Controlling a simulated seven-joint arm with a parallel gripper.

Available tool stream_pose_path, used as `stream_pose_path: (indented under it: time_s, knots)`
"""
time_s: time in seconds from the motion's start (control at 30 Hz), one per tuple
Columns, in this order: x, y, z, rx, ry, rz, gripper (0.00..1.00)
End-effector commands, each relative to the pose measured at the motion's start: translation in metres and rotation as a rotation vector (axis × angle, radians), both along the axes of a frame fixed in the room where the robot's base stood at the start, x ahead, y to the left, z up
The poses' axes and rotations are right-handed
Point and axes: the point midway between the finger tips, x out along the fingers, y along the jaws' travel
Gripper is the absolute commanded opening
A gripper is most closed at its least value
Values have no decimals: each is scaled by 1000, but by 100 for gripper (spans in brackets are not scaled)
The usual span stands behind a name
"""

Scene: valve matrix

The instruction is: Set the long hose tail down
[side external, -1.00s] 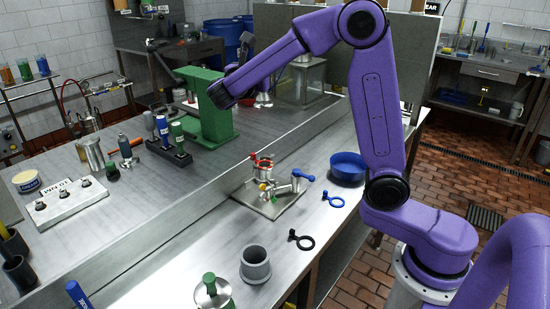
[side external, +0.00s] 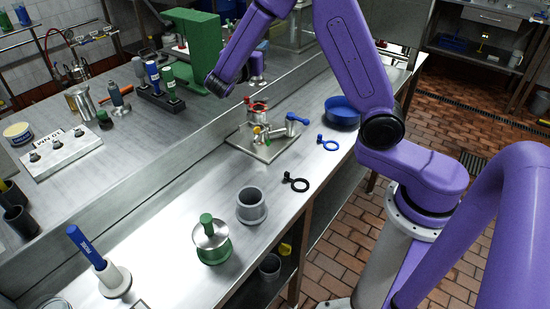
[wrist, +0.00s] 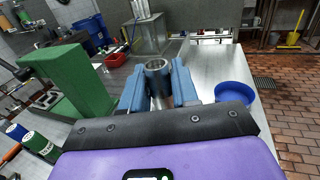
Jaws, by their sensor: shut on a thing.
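In the wrist view my gripper (wrist: 158,88) has its two blue fingers closed on a metal tube, the hose tail (wrist: 158,68). The open round end of the tube faces up toward the camera, between the fingertips. Its lower end is hidden, so I cannot tell whether it touches anything. In the side view my arm reaches over the bench near the green press (side external: 197,50). The fingers and the hose tail are not clear there.
A small plate (side external: 268,148) with metal fittings and a red part stands on the steel bench. A blue bowl (side external: 343,112), blue ring (side external: 328,143), black ring (side external: 297,183), grey cup (side external: 252,206) and green-knobbed part (side external: 211,240) stand along the front strip, with bare steel between them.

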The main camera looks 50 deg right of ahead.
Motion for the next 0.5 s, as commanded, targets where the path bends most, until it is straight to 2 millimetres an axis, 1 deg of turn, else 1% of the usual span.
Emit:
stream_pose_path:
  time_s: [0.03,0.1,0.3,0.5]
  knots:
    - [0,0,-9,-3,5,0,0]
    - [0,0,-20,-3,5,0,0]
    - [0,0,-49,-2,4,-1,0]
    - [0,0,-69,-1,2,0,0]
